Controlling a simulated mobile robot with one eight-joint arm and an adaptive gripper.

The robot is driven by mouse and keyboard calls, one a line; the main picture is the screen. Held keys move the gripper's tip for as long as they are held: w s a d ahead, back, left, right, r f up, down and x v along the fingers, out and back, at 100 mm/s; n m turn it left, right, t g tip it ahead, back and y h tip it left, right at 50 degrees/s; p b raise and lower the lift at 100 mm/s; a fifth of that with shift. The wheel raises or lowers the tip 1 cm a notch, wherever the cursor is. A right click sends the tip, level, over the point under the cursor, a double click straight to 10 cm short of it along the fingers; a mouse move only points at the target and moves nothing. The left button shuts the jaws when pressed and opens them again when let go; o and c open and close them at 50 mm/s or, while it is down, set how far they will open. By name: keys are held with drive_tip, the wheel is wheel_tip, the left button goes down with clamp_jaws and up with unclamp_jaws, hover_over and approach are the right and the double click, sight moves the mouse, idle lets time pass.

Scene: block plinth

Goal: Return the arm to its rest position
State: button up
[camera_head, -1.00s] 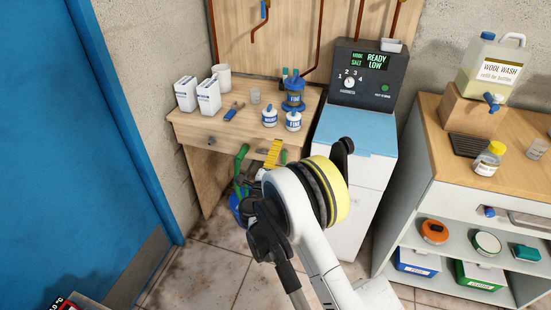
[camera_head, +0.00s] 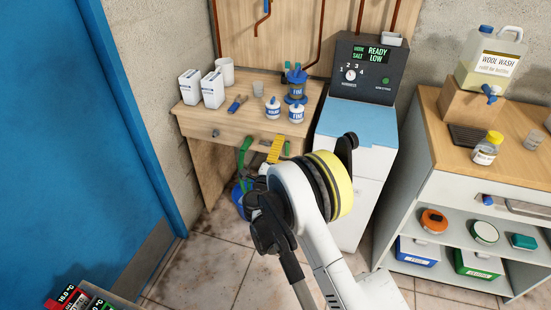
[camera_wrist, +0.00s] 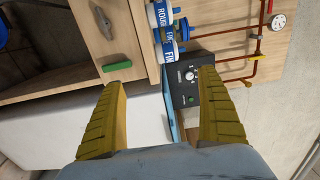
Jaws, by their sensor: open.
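My arm reaches up from the bottom of the head view, with its white link and yellow-ringed joint in front of the bench and the white cabinet. My gripper's yellow ribbed fingers (camera_head: 274,151) show just past the arm, near the front of the wooden bench (camera_head: 255,113). Part of the gripper is hidden behind the arm. In the wrist view my gripper (camera_wrist: 160,79) is open, its two fingers wide apart with nothing held between them. The white cabinet (camera_wrist: 140,118) and the dark control box (camera_wrist: 190,86) show beyond the fingers.
White cartons (camera_head: 212,90), a mug and blue-and-white bottles (camera_head: 297,112) stand on the bench. A shelf unit (camera_head: 455,195) with a Wool Wash jug (camera_head: 493,55) stands at right, a blue door (camera_head: 75,150) at left.

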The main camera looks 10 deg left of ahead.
idle(0.3)
wheel_tip(320, 180, up, 19)
drive_tip(key=w+d+n+t+y, duration=0.1)
drive_tip(key=w+d+n+y, duration=0.1)
drive_tip(key=d+n+y, duration=0.3)
drive_tip(key=s+d+r+n+g+y, duration=0.1)
drive_tip(key=s+d+r+n, duration=0.1)
drive_tip(key=s+r+n, duration=0.3)
drive_tip(key=s+d+r+n+g+y, duration=0.1)
drive_tip(key=d+r+n+y, duration=0.15)
drive_tip(key=r, duration=0.35)
drive_tip(key=s+d+f+n+g+h, duration=0.2)
drive_tip(key=s+d+f+g, duration=0.1)
drive_tip(key=s+d, duration=0.5)
drive_tip(key=s+d+f+n+g+h, duration=0.2)
drive_tip(key=s+d+f, duration=0.3)
drive_tip(key=s+d, duration=0.4)
drive_tip(key=s+d+f+n+g+h, duration=0.2)
drive_tip(key=s+d, duration=0.6)
drive_tip(key=s, duration=0.9)
wheel_tip(320, 180, down, 3)
drive_tip(key=g+h, duration=0.1)
drive_tip(key=g, duration=0.2)
drive_tip(key=shift+s+d, duration=0.15)
drive_tip(key=shift+d, duration=0.1)
drive_tip(key=shift+r+n, duration=0.1)
drive_tip(key=shift+n, duration=0.15)
